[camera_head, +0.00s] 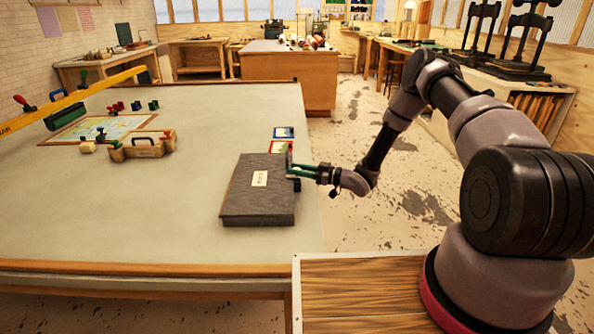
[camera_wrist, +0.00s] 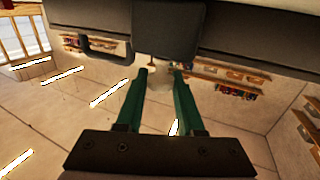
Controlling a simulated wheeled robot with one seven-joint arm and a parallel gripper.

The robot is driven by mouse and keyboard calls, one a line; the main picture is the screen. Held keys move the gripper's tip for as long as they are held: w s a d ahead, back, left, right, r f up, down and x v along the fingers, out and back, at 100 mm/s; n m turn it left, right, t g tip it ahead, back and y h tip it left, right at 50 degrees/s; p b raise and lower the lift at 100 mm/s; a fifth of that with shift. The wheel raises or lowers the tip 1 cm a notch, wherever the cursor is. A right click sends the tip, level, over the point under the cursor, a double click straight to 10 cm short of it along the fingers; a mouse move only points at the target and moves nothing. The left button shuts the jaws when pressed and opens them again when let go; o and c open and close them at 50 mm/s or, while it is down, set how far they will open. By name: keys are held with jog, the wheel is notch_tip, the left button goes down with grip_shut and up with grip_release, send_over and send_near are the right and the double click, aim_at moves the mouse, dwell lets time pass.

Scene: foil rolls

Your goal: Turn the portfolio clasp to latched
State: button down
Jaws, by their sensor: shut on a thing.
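The portfolio (camera_head: 252,203) is a dark grey, box-like case with a pale label, lying flat near the table's right edge. Its clasp (camera_head: 293,184) is a small dark part on the right side. My gripper (camera_head: 291,169) reaches in from the right with green fingers, its tips at the clasp. In the wrist view, the dark portfolio edge (camera_wrist: 90,18) spans the top, with a black block of the clasp (camera_wrist: 165,32) in the middle. The exact clasp angle is too small to tell.
Two small cards (camera_head: 283,133) lie behind the portfolio. A wooden tool holder (camera_head: 142,147), a map-like board (camera_head: 95,130) and a yellow bar (camera_head: 70,100) are on the left. The table (camera_head: 150,215) is clear left and in front of the portfolio.

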jog(key=c, duration=0.5)
grip_release()
jog(key=shift+c, duration=0.2)
jog(key=v, duration=1.1)
jog(key=shift+a, duration=0.1)
